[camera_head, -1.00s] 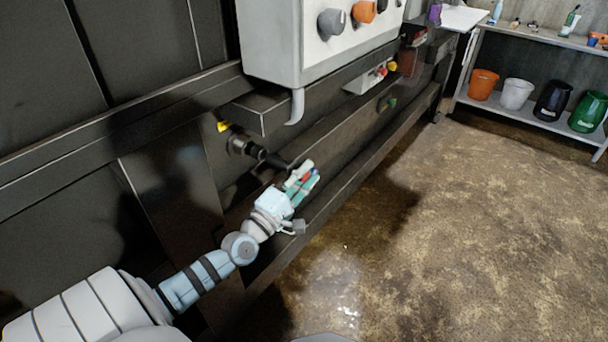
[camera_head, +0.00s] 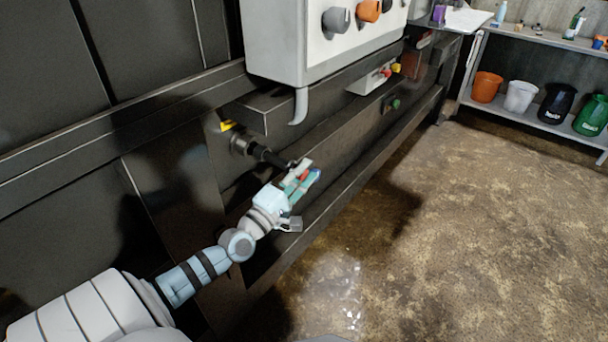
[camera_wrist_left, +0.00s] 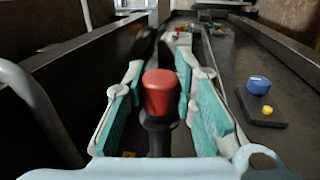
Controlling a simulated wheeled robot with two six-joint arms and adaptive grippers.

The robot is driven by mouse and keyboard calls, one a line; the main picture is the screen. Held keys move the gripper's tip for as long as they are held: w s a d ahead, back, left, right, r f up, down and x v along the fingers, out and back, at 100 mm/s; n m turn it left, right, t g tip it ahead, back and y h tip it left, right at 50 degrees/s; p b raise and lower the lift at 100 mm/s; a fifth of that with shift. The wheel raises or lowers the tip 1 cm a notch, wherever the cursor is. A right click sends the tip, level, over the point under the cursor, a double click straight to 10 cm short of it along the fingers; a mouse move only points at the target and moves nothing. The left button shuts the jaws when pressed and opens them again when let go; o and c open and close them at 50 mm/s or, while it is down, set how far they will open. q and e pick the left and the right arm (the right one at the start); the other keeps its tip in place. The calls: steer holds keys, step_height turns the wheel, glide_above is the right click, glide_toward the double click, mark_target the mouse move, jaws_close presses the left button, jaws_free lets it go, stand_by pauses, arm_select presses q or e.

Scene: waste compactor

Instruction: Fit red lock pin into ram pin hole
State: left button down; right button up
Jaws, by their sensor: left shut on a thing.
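The red lock pin shows in the left wrist view as a red cap (camera_wrist_left: 160,92) on a dark shaft, between the teal finger pads. In the head view its red part (camera_head: 303,174) shows between the fingers. My left gripper (camera_head: 302,178) is shut on the pin, and its fingers (camera_wrist_left: 160,105) show on both sides of it. The black ram rod (camera_head: 268,156) comes out of a round fitting on the machine wall, and its end is close to the gripper's fingers. The pin hole is hidden, so I cannot tell whether the pin's tip is in it. My right gripper is out of view.
A control box (camera_head: 310,45) with knobs hangs above the gripper. A blue knob (camera_wrist_left: 258,84) and a yellow knob (camera_wrist_left: 267,110) sit to the right in the wrist view. Dark ledges run alongside. The floor (camera_head: 440,230) at right is clear, up to a shelf with buckets (camera_head: 520,96).

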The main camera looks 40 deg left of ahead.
mark_target(285, 164)
arm_select(q)
steer(key=shift+a, duration=0.35)
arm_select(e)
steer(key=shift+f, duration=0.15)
arm_select(q)
steer(key=shift+a, duration=0.15)
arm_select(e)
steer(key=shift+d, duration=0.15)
arm_select(q)
steer(key=shift+a+b, duration=0.25)
steer(key=shift+b, duration=0.1)
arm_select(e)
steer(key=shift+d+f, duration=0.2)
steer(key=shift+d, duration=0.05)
arm_select(q)
steer(key=shift+a+b, duration=0.4)
steer(key=shift+a, duration=0.35)
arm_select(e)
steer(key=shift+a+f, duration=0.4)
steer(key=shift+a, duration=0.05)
arm_select(q)
steer(key=shift+a, duration=0.25)
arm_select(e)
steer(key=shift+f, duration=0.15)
arm_select(q)
steer(key=shift+a, duration=0.15)
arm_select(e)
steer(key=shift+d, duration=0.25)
